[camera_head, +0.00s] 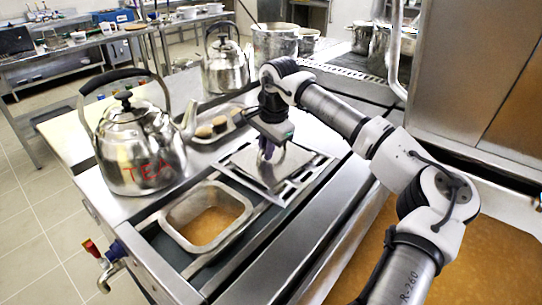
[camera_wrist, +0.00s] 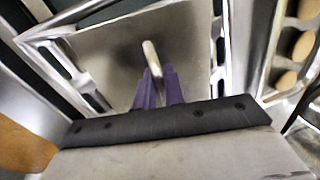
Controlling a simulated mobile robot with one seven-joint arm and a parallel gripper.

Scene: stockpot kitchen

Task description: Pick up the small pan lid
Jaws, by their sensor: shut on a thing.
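The small pan lid (camera_head: 245,161) is a flat grey metal plate on the counter, past the open pan in the head view. It fills the middle of the wrist view (camera_wrist: 112,62), with a pale upright handle (camera_wrist: 151,57) rising from it. My gripper (camera_head: 268,152) is above the lid, pointing down. In the wrist view its purple fingers (camera_wrist: 158,82) are shut on the handle. The fingers and wrist hide part of the lid. I cannot tell whether the lid is clear of the slotted frame under it.
An open pan (camera_head: 207,217) with orange-brown contents is in front of the lid. A steel kettle marked TEA (camera_head: 138,150) stands at left, a second kettle (camera_head: 225,68) behind. A tray of round brown items (camera_head: 217,128) lies nearby. Pots (camera_head: 275,45) stand at the back.

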